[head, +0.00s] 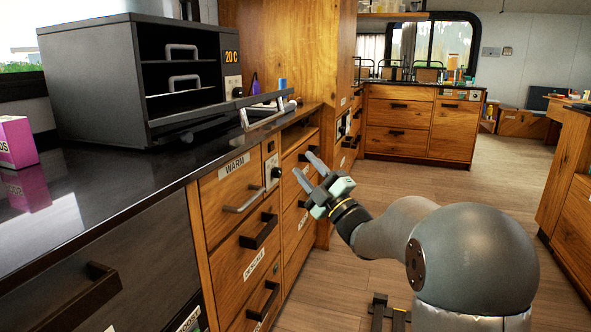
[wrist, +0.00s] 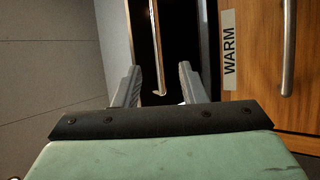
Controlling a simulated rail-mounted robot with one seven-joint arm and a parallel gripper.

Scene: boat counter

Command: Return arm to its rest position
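My gripper (head: 305,164) is at the right of the counter in the head view, in the open space in front of the wooden drawers. Its two grey fingers are spread apart with nothing between them. The wrist view also shows my gripper (wrist: 160,68) open and empty, with a dark gap and a slim metal bar beyond the fingers. The drawer labelled WARM (head: 222,190) is left of my gripper in the head view. In the wrist view the WARM drawer (wrist: 258,90) is at the right. I cannot tell the exact distance from the fingertips to the drawer fronts.
A dark cabinet reading 20 C (head: 130,85) stands on the black counter (head: 110,215), with a pink box (head: 15,140) at left. Handles (head: 258,232) stick out from the drawers. Open wooden floor (head: 400,178) lies right of my gripper. Another counter (head: 575,170) is at far right.

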